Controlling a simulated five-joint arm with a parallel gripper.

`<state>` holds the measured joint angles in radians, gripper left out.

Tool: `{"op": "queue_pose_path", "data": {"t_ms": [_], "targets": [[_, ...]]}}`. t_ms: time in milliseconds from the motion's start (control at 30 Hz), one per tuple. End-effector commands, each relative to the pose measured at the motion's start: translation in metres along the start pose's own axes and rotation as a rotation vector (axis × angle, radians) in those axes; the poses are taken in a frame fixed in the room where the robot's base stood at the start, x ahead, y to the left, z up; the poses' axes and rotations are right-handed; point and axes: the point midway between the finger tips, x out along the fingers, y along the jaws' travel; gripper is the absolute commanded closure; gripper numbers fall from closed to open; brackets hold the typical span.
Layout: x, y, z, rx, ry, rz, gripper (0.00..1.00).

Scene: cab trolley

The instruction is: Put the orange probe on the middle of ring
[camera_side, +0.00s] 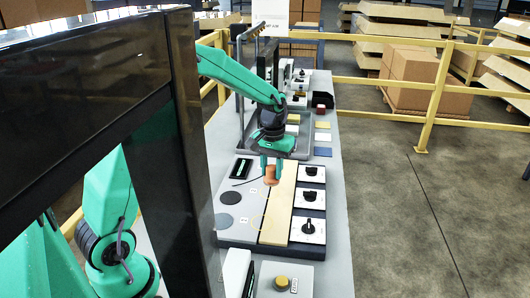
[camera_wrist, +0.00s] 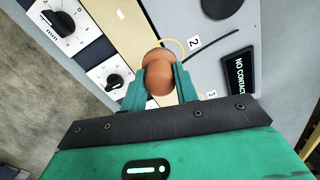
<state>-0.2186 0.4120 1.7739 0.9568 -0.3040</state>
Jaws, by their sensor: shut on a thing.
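My gripper (camera_side: 271,172) is shut on the orange probe (camera_side: 271,179), a rounded piece with a waist, held upright above the panel. The wrist view shows the probe (camera_wrist: 159,82) between the fingers of my gripper (camera_wrist: 161,72). A thin yellow ring (camera_wrist: 183,45) is drawn on the grey panel beside the label 2, just beyond the probe. The probe hides part of it. The ring is only faint in the side view, nearer the camera than the probe. I cannot tell the height of the probe exactly.
A pale wooden strip (camera_side: 278,205) runs along the panel, with black knobs on white plates (camera_side: 313,228) to its right. Dark discs (camera_side: 230,197) lie to the left. A NO CONTACT plate (camera_wrist: 238,73) is right of the gripper. A yellow button (camera_side: 280,282) sits at the near end.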

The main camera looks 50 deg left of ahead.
Motion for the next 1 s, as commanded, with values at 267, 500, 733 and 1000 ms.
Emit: {"op": "queue_pose_path", "data": {"t_ms": [267, 500, 733, 1000], "targets": [[0.01, -0.011, -0.013, 0.0, 0.002, 0.001, 1.0], [0.016, -0.011, -0.012, 0.0, 0.0, 0.0, 1.0], [0.041, -0.011, -0.012, 0.0, -0.001, 0.0, 1.0], [0.05, -0.011, -0.013, 0.0, 0.002, 0.001, 1.0]]}}
